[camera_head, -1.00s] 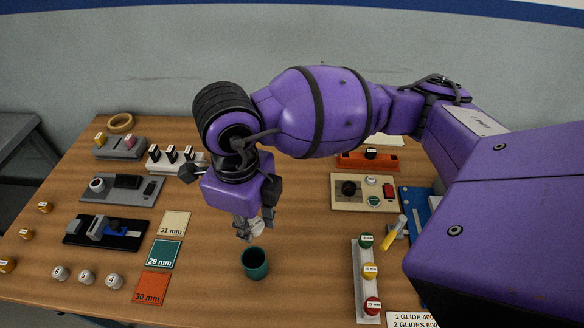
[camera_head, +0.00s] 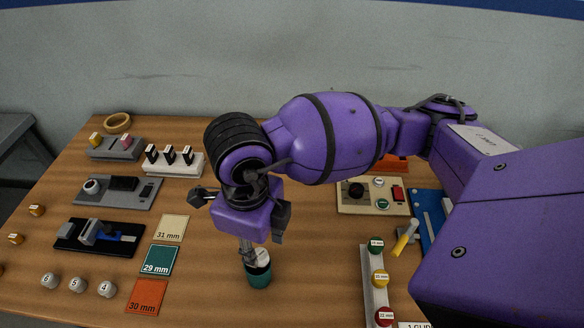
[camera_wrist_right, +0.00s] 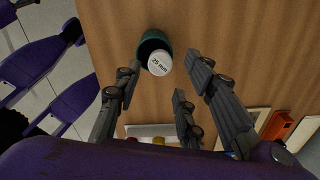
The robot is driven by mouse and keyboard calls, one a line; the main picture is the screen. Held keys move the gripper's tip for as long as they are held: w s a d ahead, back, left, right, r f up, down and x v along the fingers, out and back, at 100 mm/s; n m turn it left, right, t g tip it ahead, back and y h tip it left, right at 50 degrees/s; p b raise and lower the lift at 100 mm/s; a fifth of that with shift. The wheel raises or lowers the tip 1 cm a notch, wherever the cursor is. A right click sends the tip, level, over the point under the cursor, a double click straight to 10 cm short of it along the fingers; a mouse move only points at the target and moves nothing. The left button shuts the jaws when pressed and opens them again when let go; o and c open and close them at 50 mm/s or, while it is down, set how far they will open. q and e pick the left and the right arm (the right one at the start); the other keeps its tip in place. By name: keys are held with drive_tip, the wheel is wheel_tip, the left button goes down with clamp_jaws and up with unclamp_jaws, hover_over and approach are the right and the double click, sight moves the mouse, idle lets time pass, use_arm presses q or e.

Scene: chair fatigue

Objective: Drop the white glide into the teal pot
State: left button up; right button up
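The white glide (camera_head: 260,256), a round cap labelled 25 mm, sits at the mouth of the teal pot (camera_head: 259,280). In the right wrist view the glide (camera_wrist_right: 160,64) lies tilted across the opening of the pot (camera_wrist_right: 148,42) and covers part of its rim. How deep it sits is hard to tell. My right gripper (camera_head: 250,246) points down just above the pot. In the wrist view its fingers (camera_wrist_right: 163,78) are spread, with visible gaps between them and the glide. My left gripper is not in view.
A teal 29 mm card (camera_head: 159,260) and an orange 30 mm card (camera_head: 148,297) lie left of the pot. A pale rack with coloured caps (camera_head: 370,277) stands to its right. Several numbered white caps (camera_head: 77,285) are at the front left. Bare wood surrounds the pot.

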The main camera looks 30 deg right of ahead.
drive_tip(key=shift+o, duration=0.2)
drive_tip(key=shift+w+r, duration=0.1)
drive_tip(key=shift+r, duration=0.05)
wheel_tip(320, 180, up, 12)
idle(0.5)
idle(0.4)
